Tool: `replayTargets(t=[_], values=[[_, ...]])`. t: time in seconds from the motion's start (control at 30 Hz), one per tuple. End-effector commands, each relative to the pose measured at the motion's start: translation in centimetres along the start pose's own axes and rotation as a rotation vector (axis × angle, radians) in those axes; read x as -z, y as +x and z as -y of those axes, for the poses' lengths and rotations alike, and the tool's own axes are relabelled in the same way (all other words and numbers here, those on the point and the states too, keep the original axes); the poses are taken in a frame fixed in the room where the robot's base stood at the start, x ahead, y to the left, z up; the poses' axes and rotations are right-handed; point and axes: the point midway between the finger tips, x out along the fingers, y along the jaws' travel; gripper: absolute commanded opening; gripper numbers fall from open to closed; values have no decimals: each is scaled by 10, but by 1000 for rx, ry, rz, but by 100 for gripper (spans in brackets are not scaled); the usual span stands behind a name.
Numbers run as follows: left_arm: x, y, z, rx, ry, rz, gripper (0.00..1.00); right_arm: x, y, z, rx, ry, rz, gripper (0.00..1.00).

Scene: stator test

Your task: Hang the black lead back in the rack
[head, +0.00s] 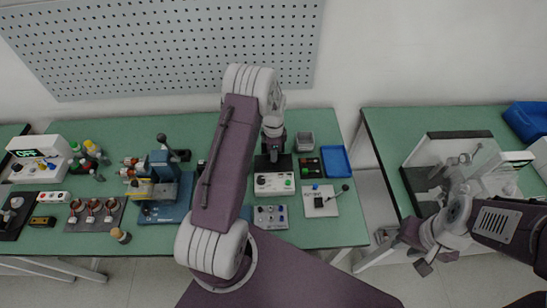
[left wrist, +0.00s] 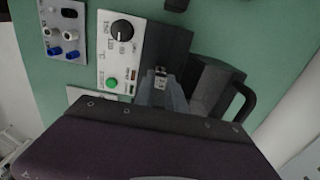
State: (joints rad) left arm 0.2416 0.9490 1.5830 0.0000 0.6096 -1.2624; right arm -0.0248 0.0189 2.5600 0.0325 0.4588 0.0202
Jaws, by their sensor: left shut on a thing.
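My left gripper (head: 273,152) is over the back of a white-fronted tester (head: 275,184) on the green bench. In the left wrist view its fingers (left wrist: 160,82) are closed around a small piece with a pale end, beside the tester's front panel (left wrist: 121,50). The fingers hide most of this piece, so I cannot tell whether it is the black lead. I cannot clearly make out the black lead or its rack in either view. My right gripper (head: 434,262) is open and empty, off the front of the right bench.
A small switch box (head: 270,217) stands in front of the tester. A blue tray (head: 335,161), a black tray (head: 308,168) and a white box with a black lever (head: 321,201) stand to the right. A blue fixture (head: 166,190) stands left. A gap separates the benches.

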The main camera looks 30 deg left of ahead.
Motion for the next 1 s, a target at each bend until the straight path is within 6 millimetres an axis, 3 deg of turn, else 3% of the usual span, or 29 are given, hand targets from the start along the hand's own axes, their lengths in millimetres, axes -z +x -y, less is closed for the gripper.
replayTargets(t=[0.6,1.0], values=[[0,-44,0,1,0,0,0,4,-35,1,0,0,0,28],[0,-44,0,0,0,0,0,4,-34,1,0,0,0,28]])
